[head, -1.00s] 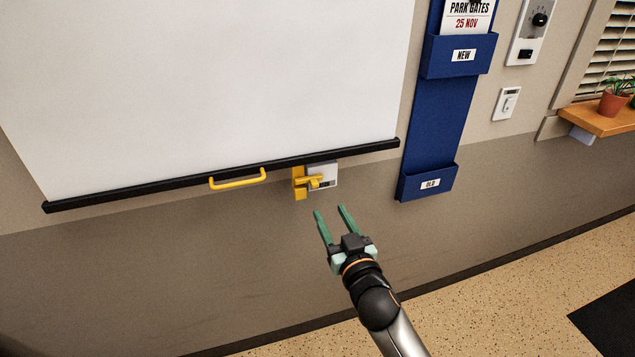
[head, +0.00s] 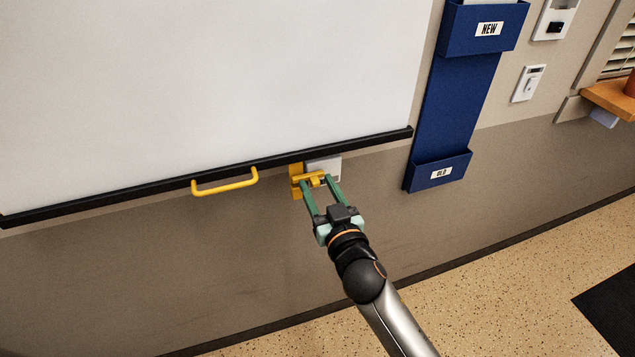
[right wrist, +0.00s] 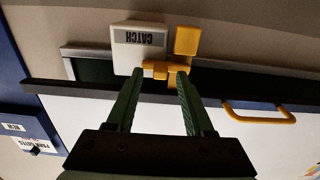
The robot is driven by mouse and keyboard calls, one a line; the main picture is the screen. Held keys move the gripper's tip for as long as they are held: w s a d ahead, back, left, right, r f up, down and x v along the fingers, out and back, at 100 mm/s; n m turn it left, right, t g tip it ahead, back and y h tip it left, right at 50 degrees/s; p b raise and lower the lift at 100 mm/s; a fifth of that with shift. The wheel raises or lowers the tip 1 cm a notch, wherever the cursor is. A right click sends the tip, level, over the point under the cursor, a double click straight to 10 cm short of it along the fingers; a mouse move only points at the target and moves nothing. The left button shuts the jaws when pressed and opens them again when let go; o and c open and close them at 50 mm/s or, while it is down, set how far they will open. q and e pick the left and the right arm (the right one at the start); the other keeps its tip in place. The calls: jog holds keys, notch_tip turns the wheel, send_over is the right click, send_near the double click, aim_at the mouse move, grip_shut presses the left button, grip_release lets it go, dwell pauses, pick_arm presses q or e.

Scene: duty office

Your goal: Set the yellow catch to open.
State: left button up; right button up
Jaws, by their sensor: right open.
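The yellow catch (head: 308,179) is on the wall just under the black bottom bar of the white screen, beside a pale plate (head: 324,166). In the right wrist view the catch (right wrist: 187,42) has a yellow lever part (right wrist: 160,70) reaching across the plate (right wrist: 138,44), which reads CATCH. My right gripper (head: 319,182) is open, with its green fingertips at the catch, one on each side of the lever part. In the right wrist view the fingertips (right wrist: 158,72) lie close to the lever; I cannot tell whether they touch it. My left gripper is not in view.
The white screen (head: 200,80) hangs above, with a black bottom bar (head: 110,196) and a yellow pull handle (head: 225,183) left of the catch. A blue wall holder (head: 455,110) is to the right, with a switch (head: 528,84) beyond it. The wall below is clear.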

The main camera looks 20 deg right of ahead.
grip_shut()
dwell(0.4)
dwell(1.0)
